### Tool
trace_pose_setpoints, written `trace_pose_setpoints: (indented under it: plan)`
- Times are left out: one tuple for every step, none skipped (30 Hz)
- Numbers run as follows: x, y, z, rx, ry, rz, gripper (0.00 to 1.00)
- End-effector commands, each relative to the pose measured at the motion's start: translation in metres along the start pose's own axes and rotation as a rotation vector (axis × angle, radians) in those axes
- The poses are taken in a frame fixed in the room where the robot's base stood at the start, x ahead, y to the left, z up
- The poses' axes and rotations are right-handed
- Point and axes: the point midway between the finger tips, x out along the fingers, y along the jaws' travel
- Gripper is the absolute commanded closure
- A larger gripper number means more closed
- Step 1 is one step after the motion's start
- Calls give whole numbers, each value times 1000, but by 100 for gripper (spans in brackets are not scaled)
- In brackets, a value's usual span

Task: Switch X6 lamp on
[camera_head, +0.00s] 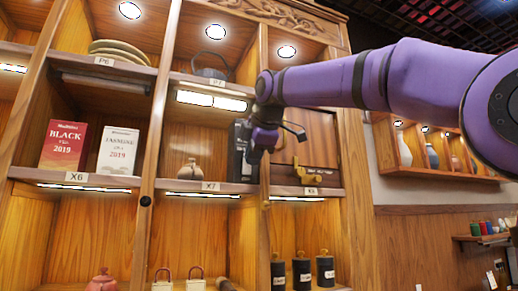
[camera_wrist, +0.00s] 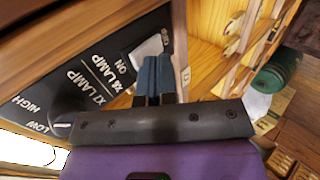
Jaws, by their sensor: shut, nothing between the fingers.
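My gripper (camera_wrist: 155,60) is shut and empty. In the wrist view its blue-grey fingers are beside a white switch piece (camera_wrist: 146,50) on a black panel (camera_wrist: 70,90). Contact cannot be told. The panel carries white lettering, including "LAMP", "ON", "HIGH" and "LOW"; the lamp numbers are hard to read. In the head view my wrist is in front of the cabinet's right part, and the fingers are not clear. The X6 label (camera_head: 76,177) is on the left shelf edge. The lamp strip (camera_head: 105,83) above that compartment looks grey and unlit.
A red tea box (camera_head: 64,146) and a white one (camera_head: 118,150) stand on the X6 shelf. The neighbouring lamp (camera_head: 212,100) above X7 is lit. A small jar (camera_head: 190,170) and a black box (camera_head: 241,152) stand there. Wooden drawers (camera_head: 318,150) are at the right.

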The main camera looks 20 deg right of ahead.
Motion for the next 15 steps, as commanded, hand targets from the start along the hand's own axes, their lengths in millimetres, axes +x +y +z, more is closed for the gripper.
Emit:
trace_pose_setpoints:
  plan:
    - [3, 4, 0, 0, 0, 1, 100]
    - [4, 5, 0, 0, 0, 0, 100]
    - [6, 7, 0, 0, 0, 0, 100]
    - [6, 8, 0, 0, 0, 1, 100]
    - [6, 8, 0, 0, 0, 1, 100]
    - [7, 9, 0, 0, 0, 2, 100]
    - [7, 10, 0, 0, 0, 2, 100]
    - [7, 10, 0, 0, 0, 2, 100]
    - [7, 10, 0, 0, 0, 2, 100]
    - [7, 10, 0, 0, 0, 2, 100]
    - [7, 10, 0, 0, 0, 2, 100]
    - [7, 10, 0, 0, 0, 2, 100]
    - [7, 10, 0, 0, 0, 1, 100]
    - [7, 10, 0, 0, 0, 1, 100]
    - [7, 10, 0, 0, 0, 1, 100]
